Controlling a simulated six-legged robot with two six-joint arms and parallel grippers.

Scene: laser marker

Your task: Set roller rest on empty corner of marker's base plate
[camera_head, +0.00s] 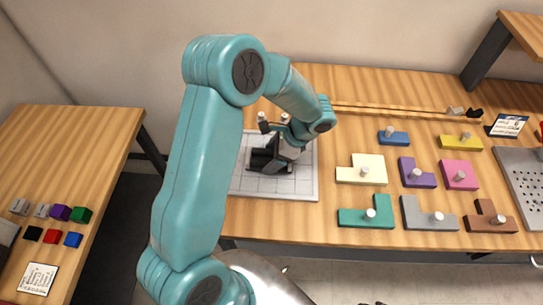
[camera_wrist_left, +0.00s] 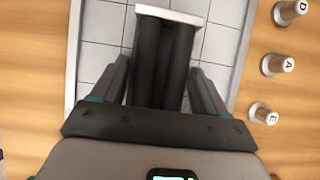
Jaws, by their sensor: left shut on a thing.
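The base plate is a pale gridded plate (camera_head: 300,188) on the wooden bench in the head view, largely covered by my left arm. It also shows in the left wrist view (camera_wrist_left: 222,45) with a light rim. My left gripper (camera_head: 270,158) is over the plate, shut on the roller rest. In the left wrist view the roller rest (camera_wrist_left: 165,65) shows as two dark parallel rollers with a light end piece, between the fingertips of my gripper (camera_wrist_left: 163,85). I cannot tell whether the rest touches the plate. My right gripper is not in view.
Lettered pegs, D (camera_wrist_left: 290,10), A (camera_wrist_left: 278,64) and E (camera_wrist_left: 262,114), stand beside the plate. Several knobbed coloured blocks, such as a cream one (camera_head: 360,170) and a teal one (camera_head: 365,217), lie to its right. Small cubes (camera_head: 60,213) sit on the left table.

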